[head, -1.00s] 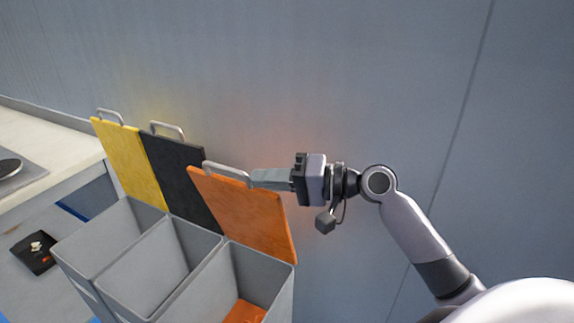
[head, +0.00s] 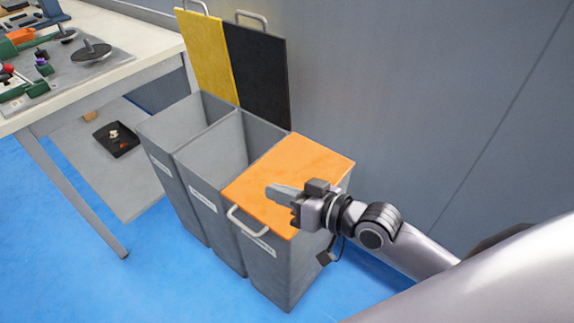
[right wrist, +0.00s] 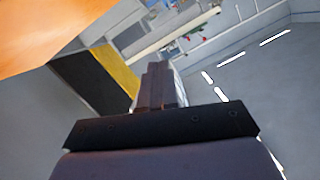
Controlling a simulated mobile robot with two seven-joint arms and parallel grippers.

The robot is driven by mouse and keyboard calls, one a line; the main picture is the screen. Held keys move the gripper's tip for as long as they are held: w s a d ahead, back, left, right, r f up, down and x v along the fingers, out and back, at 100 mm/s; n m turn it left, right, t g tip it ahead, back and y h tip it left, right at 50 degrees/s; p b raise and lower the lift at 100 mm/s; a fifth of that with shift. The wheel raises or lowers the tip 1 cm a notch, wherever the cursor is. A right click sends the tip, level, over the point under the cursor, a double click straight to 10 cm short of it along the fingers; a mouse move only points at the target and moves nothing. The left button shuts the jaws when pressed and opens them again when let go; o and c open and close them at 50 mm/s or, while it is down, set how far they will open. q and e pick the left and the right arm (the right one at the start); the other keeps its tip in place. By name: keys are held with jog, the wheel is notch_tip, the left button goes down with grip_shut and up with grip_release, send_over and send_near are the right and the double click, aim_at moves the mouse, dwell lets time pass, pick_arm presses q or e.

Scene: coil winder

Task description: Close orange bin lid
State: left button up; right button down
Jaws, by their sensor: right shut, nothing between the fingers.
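The orange lid (head: 303,163) lies flat over the top of the right-hand grey bin (head: 265,262) in the head view. Its grey handle (head: 246,222) is at the front edge. My right gripper (head: 272,190) is shut and empty, with its fingers over the lid's surface; I cannot tell whether they touch it. In the right wrist view the shut fingers (right wrist: 160,85) point away from the camera, and the orange lid (right wrist: 45,30) fills the upper left corner. My left gripper is not in view.
The yellow lid (head: 207,55) and black lid (head: 258,75) stand upright against the wall, and their bins are open. A workbench (head: 120,65) with tools stands at the left. A black tray (head: 116,138) is beneath it. Blue floor shows in front.

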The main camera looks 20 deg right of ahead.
aim_at(262, 235)
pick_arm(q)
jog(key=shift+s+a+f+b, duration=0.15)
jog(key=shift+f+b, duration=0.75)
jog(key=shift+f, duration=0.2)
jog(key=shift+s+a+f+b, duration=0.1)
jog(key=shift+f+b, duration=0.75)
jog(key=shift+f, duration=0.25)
pick_arm(e)
jog(key=shift+s+a+f+n+t+h, duration=0.2)
jog(key=shift+a+f+n, duration=0.35)
jog(key=shift+f, duration=1.7)
jog(key=shift+s+a+f+n+t+h, duration=0.1)
jog(key=shift+s+a+f+n+h, duration=0.4)
jog(key=shift+f, duration=1.7)
jog(key=shift+s+a+f+n+t, duration=0.1)
jog(key=shift+a+f+n, duration=0.45)
jog(key=shift+f, duration=1.7)
jog(key=shift+d, duration=0.25)
